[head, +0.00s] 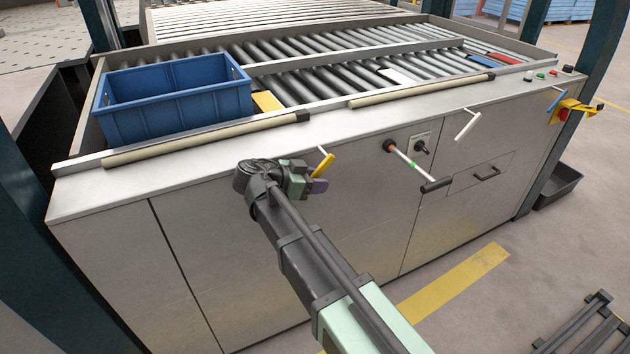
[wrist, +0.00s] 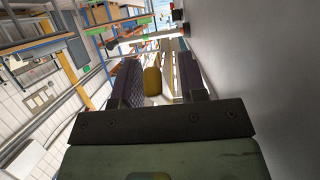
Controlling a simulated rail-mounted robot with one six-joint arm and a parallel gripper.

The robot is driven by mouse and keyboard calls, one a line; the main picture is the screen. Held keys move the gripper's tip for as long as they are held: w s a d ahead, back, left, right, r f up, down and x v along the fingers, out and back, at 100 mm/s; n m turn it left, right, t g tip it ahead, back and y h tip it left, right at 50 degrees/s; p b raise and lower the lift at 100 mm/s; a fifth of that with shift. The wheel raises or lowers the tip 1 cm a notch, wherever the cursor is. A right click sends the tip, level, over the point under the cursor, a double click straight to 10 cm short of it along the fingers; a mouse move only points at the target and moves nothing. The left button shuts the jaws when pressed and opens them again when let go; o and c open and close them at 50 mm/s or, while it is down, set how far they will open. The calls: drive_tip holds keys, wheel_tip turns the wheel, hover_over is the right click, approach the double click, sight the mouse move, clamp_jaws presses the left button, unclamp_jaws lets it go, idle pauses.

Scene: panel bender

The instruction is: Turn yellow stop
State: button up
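The yellow stop (head: 326,163) is a short yellow lever on the front face of the grey machine, just below the top edge. My gripper (head: 313,178) is beside it, close to the front panel. In the wrist view the yellow end of the stop (wrist: 153,81) shows between the two dark fingers of my gripper (wrist: 158,82). The fingers are apart, with a visible gap on the right side of the stop. It looks close to the left finger; I cannot tell whether they touch.
On the front face to the right are a crank with a black grip (head: 436,185), a white lever (head: 467,125) and a blue lever (head: 557,100). A blue crate (head: 174,110) stands on the rollers. A dark bin (head: 560,185) sits at right.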

drive_tip(key=p+v, duration=0.4)
drive_tip(key=v, duration=0.7)
drive_tip(key=shift+d, duration=0.15)
